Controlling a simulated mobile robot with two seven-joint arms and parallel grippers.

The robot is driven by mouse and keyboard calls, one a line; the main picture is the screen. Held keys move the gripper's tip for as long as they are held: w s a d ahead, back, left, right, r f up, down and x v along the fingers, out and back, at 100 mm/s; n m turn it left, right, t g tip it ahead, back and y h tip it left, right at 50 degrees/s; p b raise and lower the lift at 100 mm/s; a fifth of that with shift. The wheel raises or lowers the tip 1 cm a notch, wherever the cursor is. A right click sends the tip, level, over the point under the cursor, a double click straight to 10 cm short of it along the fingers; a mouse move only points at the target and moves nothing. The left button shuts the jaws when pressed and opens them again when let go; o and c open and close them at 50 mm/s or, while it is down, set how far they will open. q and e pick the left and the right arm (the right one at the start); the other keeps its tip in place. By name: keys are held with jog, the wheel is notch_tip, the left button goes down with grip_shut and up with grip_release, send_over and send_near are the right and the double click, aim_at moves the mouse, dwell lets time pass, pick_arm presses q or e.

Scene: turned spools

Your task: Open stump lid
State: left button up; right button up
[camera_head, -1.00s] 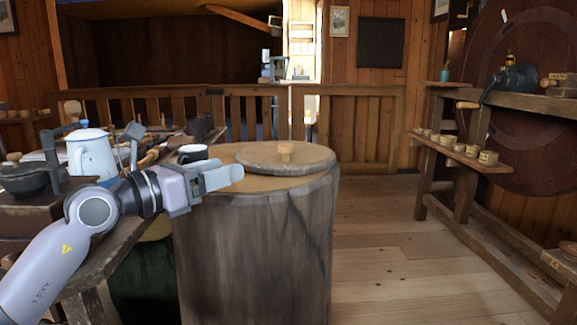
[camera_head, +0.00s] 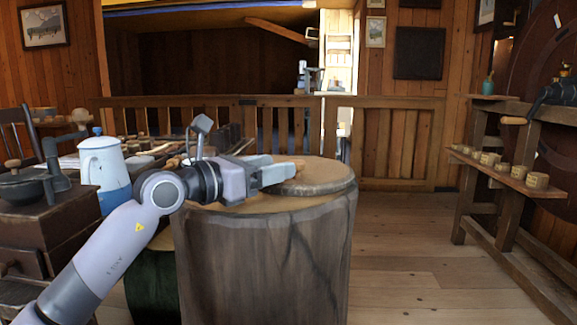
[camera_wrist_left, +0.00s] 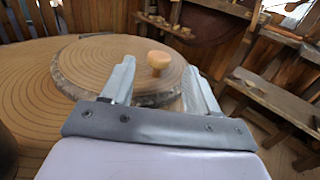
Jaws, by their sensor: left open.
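The large wooden stump (camera_head: 265,260) stands upright in the middle of the head view. Its round, bark-edged lid (camera_head: 325,174) lies flat on top; the lid also shows in the left wrist view (camera_wrist_left: 90,62). A small pale wooden knob (camera_wrist_left: 158,60) rises from the lid. My left gripper (camera_head: 282,172) is open over the lid and hides most of the knob in the head view. In the left wrist view the knob appears between the two fingertips (camera_wrist_left: 157,70), toward the far side, with gaps on both sides. Contact with the knob cannot be told. My right gripper is not in view.
A white and blue jug (camera_head: 104,166) and a dark pot (camera_head: 22,186) stand left of my left arm. A wooden railing (camera_head: 400,145) runs behind the stump. A shelf with small wooden cups (camera_head: 490,160) is at right. Floor right of the stump is clear.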

aim_at(287, 181)
pick_arm(q)
jog(key=shift+b+x, duration=0.3)
jog(key=shift+x, duration=1.8)
grip_shut()
